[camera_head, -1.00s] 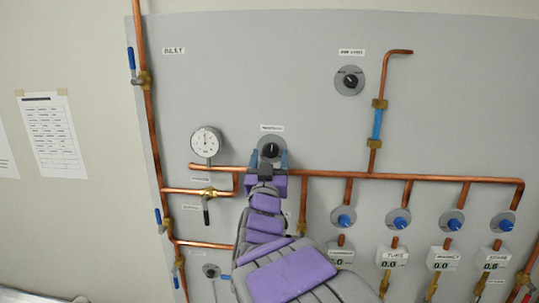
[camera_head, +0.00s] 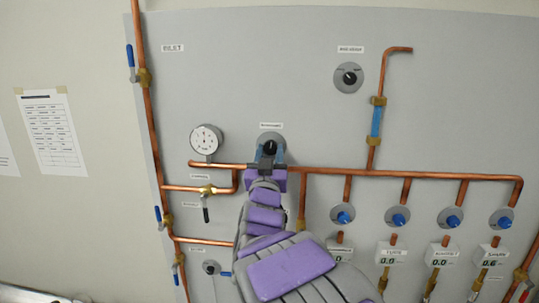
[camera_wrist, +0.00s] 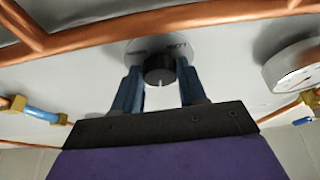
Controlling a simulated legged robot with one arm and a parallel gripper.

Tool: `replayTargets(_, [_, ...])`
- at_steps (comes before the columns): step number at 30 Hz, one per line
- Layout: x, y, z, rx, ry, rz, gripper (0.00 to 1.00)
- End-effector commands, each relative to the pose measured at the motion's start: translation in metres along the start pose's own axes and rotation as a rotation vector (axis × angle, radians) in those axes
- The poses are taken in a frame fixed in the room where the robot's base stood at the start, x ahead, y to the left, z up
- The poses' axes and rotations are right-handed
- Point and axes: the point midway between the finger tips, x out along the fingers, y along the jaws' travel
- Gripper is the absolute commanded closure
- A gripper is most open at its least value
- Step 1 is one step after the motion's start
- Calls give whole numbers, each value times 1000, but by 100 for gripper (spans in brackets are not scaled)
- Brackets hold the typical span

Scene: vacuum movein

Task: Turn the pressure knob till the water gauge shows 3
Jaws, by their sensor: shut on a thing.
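The black pressure knob (camera_head: 270,147) sits on a round grey plate on the panel, under a small label. My gripper (camera_head: 268,157) reaches up to it from below. In the wrist view the blue fingers of my gripper (camera_wrist: 158,85) stand on both sides of the knob (camera_wrist: 159,70) and are shut on it. A white mark on the knob points down in that view. The round white water gauge (camera_head: 207,139) is left of the knob; its needle and numbers are too small to read surely. Part of the gauge (camera_wrist: 296,72) shows at the right of the wrist view.
A copper pipe (camera_head: 400,174) runs across the panel just below the knob. Another black knob (camera_head: 348,78) is at upper right. Several blue valves with digital readouts are at lower right. A black-handled valve (camera_head: 205,208) is below the gauge.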

Motion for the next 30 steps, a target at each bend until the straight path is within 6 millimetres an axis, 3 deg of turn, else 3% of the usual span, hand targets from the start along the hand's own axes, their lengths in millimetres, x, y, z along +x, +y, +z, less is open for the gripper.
replayTargets(17, [0,-1,0,-112,1,-49,89])
replayTargets(18, [0,-1,0,-111,1,-49,57])
replayTargets(26, [0,0,0,-111,1,-47,33])
replayTargets(30, [0,1,0,-110,0,-47,33])
